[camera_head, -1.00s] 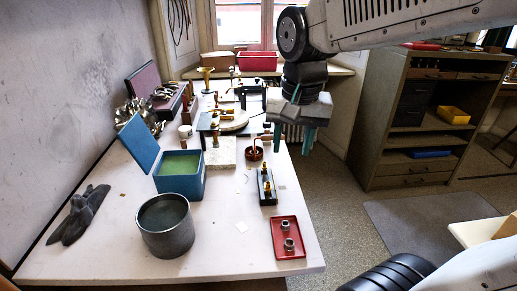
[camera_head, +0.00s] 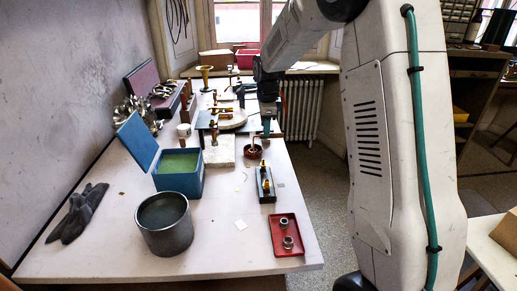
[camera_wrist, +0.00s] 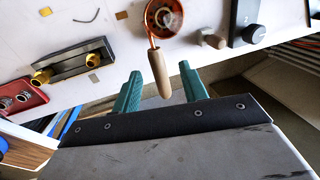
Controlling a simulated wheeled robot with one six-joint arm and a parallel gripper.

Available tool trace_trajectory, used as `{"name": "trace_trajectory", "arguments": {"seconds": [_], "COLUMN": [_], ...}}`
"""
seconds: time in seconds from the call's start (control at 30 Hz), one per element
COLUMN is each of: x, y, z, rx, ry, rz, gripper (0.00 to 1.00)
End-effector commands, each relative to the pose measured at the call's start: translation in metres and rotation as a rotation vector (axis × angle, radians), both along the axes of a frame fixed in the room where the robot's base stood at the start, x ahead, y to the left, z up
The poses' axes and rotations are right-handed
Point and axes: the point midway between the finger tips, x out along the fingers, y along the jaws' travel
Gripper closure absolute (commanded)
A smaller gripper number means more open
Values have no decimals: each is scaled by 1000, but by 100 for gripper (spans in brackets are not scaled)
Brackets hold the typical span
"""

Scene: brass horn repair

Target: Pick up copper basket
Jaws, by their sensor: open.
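The copper basket (camera_head: 250,152) is a small round reddish dish on the right edge of the white workbench. In the wrist view the copper basket (camera_wrist: 153,29) holds something pale and shiny, and its thin stem leads to a wooden handle (camera_wrist: 161,76) pointing toward me. My gripper (camera_wrist: 160,80) has two teal fingers spread apart and empty. The handle's end appears between them in the picture, with gaps on both sides. In the head view my gripper (camera_head: 266,126) is close above and right of the basket, partly hidden by my arm.
A black block with brass fittings (camera_head: 265,183) and a red tray (camera_head: 291,238) lie nearer along the bench edge. A pale stone slab (camera_head: 220,152) is left of the basket. A blue box (camera_head: 180,183) and grey pot (camera_head: 164,226) stand further left. Floor is open beyond the edge.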

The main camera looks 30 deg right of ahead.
Motion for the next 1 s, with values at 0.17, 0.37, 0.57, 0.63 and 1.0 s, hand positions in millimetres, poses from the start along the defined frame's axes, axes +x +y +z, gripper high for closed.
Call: {"name": "trace_trajectory", "arguments": {"seconds": [0.17, 0.37, 0.57, 0.63, 1.0], "x": [1, 5, 7, 7, 7], "y": [0, -2, -2, -2, -2], "z": [-16, -47, -54, -54, -53], "rx": [0, 0, -1, -1, -1], "ry": [2, 3, -1, -1, -2], "rz": [2, 3, 3, 3, 3], "gripper": [57, 57, 57, 57, 100]}}
